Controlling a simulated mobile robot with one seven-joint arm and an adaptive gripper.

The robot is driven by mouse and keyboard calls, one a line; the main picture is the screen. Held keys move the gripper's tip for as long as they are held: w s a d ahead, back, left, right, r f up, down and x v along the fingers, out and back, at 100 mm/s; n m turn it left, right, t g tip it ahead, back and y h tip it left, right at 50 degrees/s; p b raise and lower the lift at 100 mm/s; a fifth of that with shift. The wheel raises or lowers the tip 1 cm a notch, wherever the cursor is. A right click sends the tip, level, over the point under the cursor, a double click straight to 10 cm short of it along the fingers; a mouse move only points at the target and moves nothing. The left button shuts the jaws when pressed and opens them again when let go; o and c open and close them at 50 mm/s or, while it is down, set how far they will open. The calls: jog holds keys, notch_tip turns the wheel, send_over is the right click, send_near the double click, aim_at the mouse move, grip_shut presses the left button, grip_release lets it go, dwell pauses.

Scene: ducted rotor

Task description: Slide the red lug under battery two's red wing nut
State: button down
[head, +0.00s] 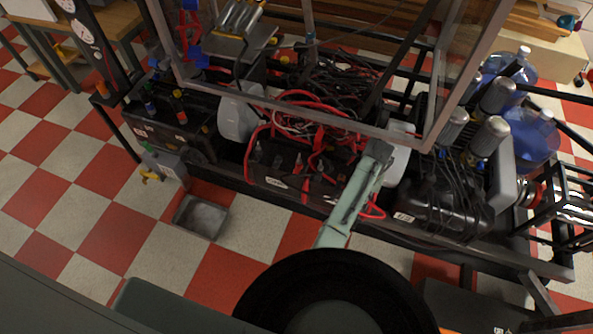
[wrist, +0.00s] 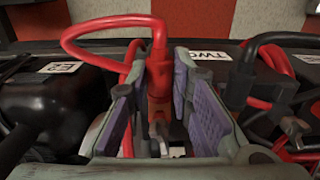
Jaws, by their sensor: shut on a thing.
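My gripper (wrist: 155,105) is shut on the red lug (wrist: 158,75), which hangs between its purple-padded fingers in the wrist view. A red cable loops from the lug's top to the left. A metal tongue (wrist: 160,130) shows below the red sleeve, low between the fingers. Battery two is dark; its upside-down white label "TWO" (wrist: 310,58) shows at the right, behind the gripper. I cannot make out the red wing nut or whether the tongue touches it. In the head view my gripper (head: 377,150) is over the batteries, its fingertips hard to see.
Another red and black cable end (wrist: 272,62) stands close right of the gripper in the wrist view. A black battery with a white label (wrist: 62,67) is at the left. A metal frame post (head: 455,90) rises beside my gripper, and red cables (head: 300,105) crowd its left.

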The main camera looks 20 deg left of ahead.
jog(key=shift+w, duration=0.55)
jog(key=c, duration=1.3)
grip_release()
jog(key=shift+c, duration=0.2)
notch_tip(320, 180, up, 12)
